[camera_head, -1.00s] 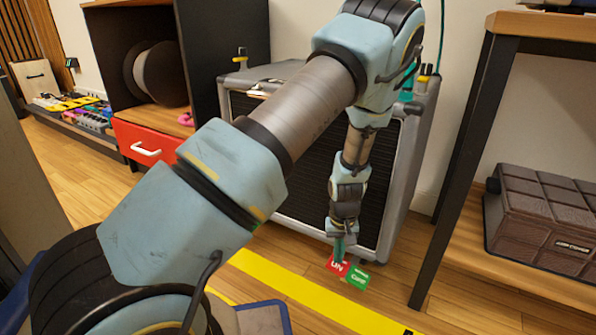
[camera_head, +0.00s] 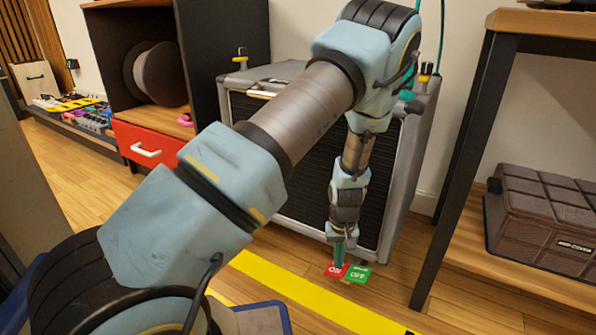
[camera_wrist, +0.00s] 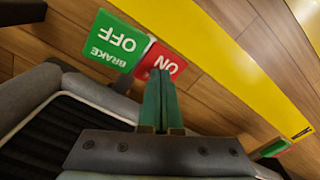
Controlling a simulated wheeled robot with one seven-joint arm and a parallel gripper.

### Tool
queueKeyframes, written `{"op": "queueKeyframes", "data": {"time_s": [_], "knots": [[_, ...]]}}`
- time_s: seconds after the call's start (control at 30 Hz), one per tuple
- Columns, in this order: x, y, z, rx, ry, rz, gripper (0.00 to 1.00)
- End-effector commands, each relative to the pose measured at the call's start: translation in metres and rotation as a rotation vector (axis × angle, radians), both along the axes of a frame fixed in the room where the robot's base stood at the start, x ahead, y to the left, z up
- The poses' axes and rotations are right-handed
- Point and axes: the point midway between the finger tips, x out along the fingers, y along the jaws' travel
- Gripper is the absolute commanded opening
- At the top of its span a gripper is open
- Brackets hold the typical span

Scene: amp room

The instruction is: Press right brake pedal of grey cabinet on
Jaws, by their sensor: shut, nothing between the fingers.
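The grey cabinet (camera_head: 412,165) has a black front and stands behind my arm. On the floor at its front right is a brake pedal with a red ON half (camera_head: 335,271) and a green OFF half (camera_head: 358,274). In the wrist view the ON half (camera_wrist: 170,66) and the green half (camera_wrist: 112,41), marked BRAKE OFF, lie beyond the fingertips. My gripper (camera_head: 338,262) is shut and empty, pointing down. Its green fingertips (camera_wrist: 160,75) are over or against the ON half and hide part of it. Exact contact cannot be told.
A second green and red piece (camera_wrist: 275,148) shows at the right of the wrist view. A yellow floor stripe (camera_head: 310,300) runs in front of the cabinet. A table leg (camera_head: 465,170) and a brown case (camera_head: 545,220) are at right. A red drawer (camera_head: 150,145) stands at left.

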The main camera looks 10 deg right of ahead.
Motion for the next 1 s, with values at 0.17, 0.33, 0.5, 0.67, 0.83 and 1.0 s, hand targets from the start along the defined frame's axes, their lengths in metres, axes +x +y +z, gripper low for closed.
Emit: {"op": "queueKeyframes", "data": {"time_s": [0.17, 0.33, 0.5, 0.67, 0.83, 1.0], "knots": [[0.001, 0.0, 0.009, 0.0, -0.001, 0.001, 0.0], [0.001, 0.0, 0.023, 0.0, -0.001, 0.001, 0.0], [0.001, 0.0, 0.036, 0.0, -0.001, 0.0, 0.0], [0.001, 0.0, 0.048, 0.0, -0.001, 0.001, 0.0], [0.001, 0.0, 0.061, 0.0, -0.001, 0.002, 0.0], [0.001, 0.0, 0.071, 0.0, -0.001, 0.0, 0.0]]}}
